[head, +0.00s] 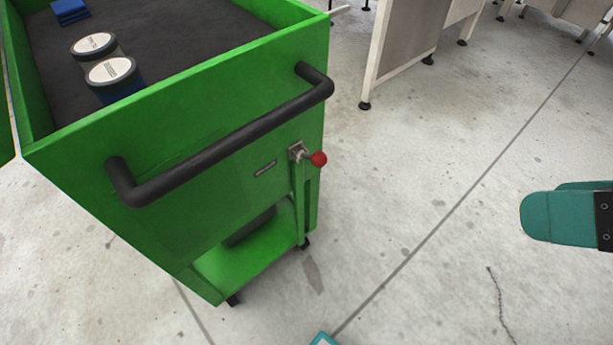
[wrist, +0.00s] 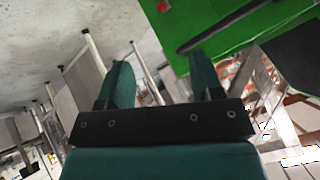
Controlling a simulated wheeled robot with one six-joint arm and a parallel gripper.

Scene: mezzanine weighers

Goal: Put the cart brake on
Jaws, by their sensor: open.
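The green cart (head: 180,170) stands at the left of the head view, with a black push handle (head: 230,135) across its near end. The brake lever with a red ball knob (head: 318,159) sticks out from a small metal plate below the handle's right end. In the wrist view the red knob (wrist: 162,6) shows at the top edge, beside the cart (wrist: 215,25). My gripper (head: 535,215) is at the right of the head view, well apart from the cart. Its two teal fingers (wrist: 163,75) are open with nothing between them.
Two round containers with white lids (head: 112,71) and a blue item (head: 70,10) lie on the cart's dark top. White-legged tables (head: 405,45) stand at the back. The concrete floor (head: 430,230) between cart and gripper is clear.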

